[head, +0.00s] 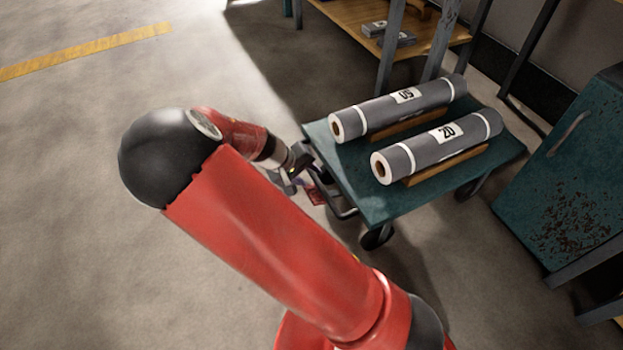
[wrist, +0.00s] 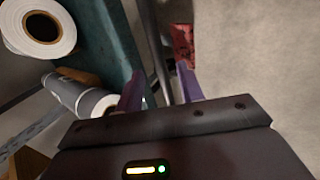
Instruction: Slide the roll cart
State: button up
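The roll cart has a teal deck (head: 395,207) and dark wheels. Its dark push handle (head: 343,211) is at the left end. Two grey rolls with white bands lie on it on wooden supports: the back roll (head: 380,116) and the front roll (head: 425,152), labelled 20. My gripper (head: 303,180) is at the handle, partly hidden by my arm in the head view. In the wrist view my gripper (wrist: 160,84) has its purple fingers apart. The dark handle bar (wrist: 158,50) runs between them, with gaps visible beside it. Whether it touches a finger is unclear.
A red object (wrist: 183,45) shows beyond the right finger. A rusty teal cabinet (head: 570,180) stands right of the cart. A wooden shelf unit (head: 350,20) stands behind it. The concrete floor at left is clear, with a yellow line (head: 85,52).

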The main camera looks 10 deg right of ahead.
jog(key=shift+x, duration=1.25)
jog(key=shift+r, duration=0.1)
grip_shut()
